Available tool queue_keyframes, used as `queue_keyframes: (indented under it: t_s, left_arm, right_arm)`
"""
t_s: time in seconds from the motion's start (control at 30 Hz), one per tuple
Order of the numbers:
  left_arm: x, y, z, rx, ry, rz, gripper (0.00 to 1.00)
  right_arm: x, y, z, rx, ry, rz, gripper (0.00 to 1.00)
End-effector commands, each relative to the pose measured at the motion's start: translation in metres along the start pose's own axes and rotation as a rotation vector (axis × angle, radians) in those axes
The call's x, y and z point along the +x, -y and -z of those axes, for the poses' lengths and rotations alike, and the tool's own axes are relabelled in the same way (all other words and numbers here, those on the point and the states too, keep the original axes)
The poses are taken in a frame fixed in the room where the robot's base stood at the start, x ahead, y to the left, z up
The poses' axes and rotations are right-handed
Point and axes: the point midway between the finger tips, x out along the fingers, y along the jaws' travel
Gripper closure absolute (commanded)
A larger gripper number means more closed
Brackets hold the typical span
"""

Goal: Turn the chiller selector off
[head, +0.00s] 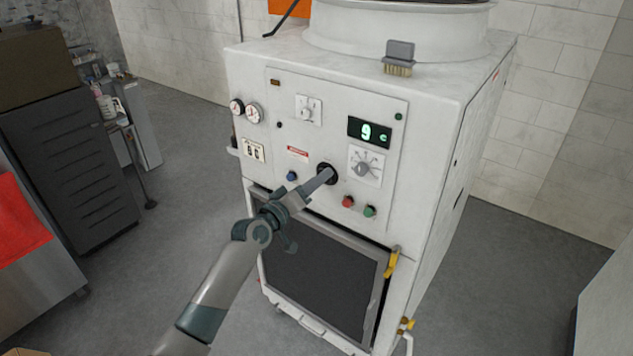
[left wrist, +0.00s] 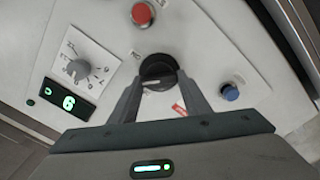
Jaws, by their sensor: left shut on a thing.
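The chiller selector appears to be the black round knob (head: 327,173) on the white machine's front panel. It also shows in the left wrist view (left wrist: 158,69), with a pale mark on its face and small lettering beside it. My left gripper (head: 326,176) reaches it from the lower left. In the left wrist view my left gripper's fingers (left wrist: 158,88) stand on either side of the knob, shut on it. The fingers partly cover the knob in the head view, and I cannot read its exact setting. My right gripper is not in view.
A blue button (head: 292,176), red button (head: 348,202) and green button (head: 369,211) are close by. A brush (head: 398,59) lies on the machine's top.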

Motion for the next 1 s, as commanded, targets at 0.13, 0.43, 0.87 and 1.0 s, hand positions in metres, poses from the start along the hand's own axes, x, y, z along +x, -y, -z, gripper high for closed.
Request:
queue_keyframes:
  t_s: [0.13,0.43,0.87,1.0]
  left_arm:
    - [0.0,0.0,0.0,-0.143,-0.001,0.001,0.79]
    - [0.0,0.001,0.0,-0.426,0.0,0.001,0.79]
    - [0.0,0.003,-0.001,-0.711,0.0,0.002,0.79]
    - [0.0,0.003,-0.002,-0.748,0.001,0.002,0.79]
  right_arm:
    - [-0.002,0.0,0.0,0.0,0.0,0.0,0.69]
    - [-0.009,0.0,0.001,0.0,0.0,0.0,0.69]
    - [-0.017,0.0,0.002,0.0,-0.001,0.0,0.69]
    - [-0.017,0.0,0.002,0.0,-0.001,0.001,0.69]
